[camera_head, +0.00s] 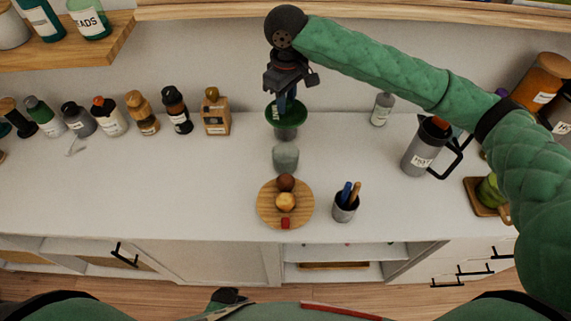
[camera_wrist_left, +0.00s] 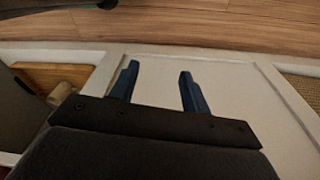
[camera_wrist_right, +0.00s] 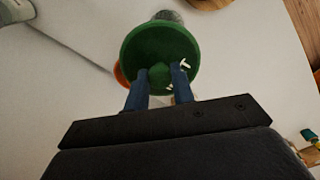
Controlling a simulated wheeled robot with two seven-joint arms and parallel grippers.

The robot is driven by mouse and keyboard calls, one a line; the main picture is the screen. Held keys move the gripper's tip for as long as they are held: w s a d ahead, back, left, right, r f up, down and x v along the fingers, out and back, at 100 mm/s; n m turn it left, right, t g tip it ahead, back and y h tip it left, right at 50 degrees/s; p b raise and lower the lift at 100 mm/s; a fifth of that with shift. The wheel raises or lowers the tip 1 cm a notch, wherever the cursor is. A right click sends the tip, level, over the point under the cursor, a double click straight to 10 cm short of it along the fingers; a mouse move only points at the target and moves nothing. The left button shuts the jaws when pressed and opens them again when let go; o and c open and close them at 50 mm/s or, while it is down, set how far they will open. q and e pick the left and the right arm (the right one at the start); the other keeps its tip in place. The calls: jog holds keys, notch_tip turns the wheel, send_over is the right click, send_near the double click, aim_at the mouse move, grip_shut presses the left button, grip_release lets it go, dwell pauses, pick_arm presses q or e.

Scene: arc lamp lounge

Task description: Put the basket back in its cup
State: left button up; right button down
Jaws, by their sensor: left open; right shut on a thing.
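The basket (camera_head: 285,132) is a grey strainer with a wide green rim, hanging from my right gripper (camera_head: 287,103) above the counter. In the right wrist view the gripper (camera_wrist_right: 161,70) is shut on the basket's green part (camera_wrist_right: 160,45), and its grey mesh (camera_wrist_right: 168,15) shows beyond. The cup (camera_head: 285,159) is a greyish, see-through vessel on the counter, just below the basket in the head view. The two look apart; the height between them is hard to tell. My left gripper (camera_wrist_left: 158,80) is open and empty in front of a pale cabinet panel.
A round wooden board (camera_head: 265,213) with small round items stands just in front of the cup. A pen cup (camera_head: 345,208) is to its right, and a grey pitcher (camera_head: 421,152) farther right. Several bottles line the wall at left. The counter's left front is clear.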

aim_at(286, 137)
jog(key=n, duration=0.1)
jog(key=s+n, duration=0.1)
jog(key=n, duration=0.1)
jog(key=shift+a+f, duration=0.4)
jog(key=n, duration=0.3)
jog(key=shift+s+f, duration=0.3)
jog(key=shift+f, duration=0.05)
jog(key=n, duration=0.4)
jog(key=shift+s+d+f, duration=0.1)
jog(key=shift+s+d, duration=0.05)
jog(key=n, duration=0.5)
jog(key=shift+s+d, duration=0.1)
jog(key=shift+d, duration=0.05)
jog(key=shift+n, duration=0.8)
jog(key=shift+f, duration=0.15)
notch_tip(286, 137, down, 5)
jog(key=shift+p, duration=1.05)
pick_arm(q)
notch_tip(286, 137, down, 6)
jog(key=s+a+p, duration=0.1)
jog(key=s+a, duration=0.1)
jog(key=shift+s, duration=0.2)
pick_arm(e)
jog(key=shift+f, duration=2.35)
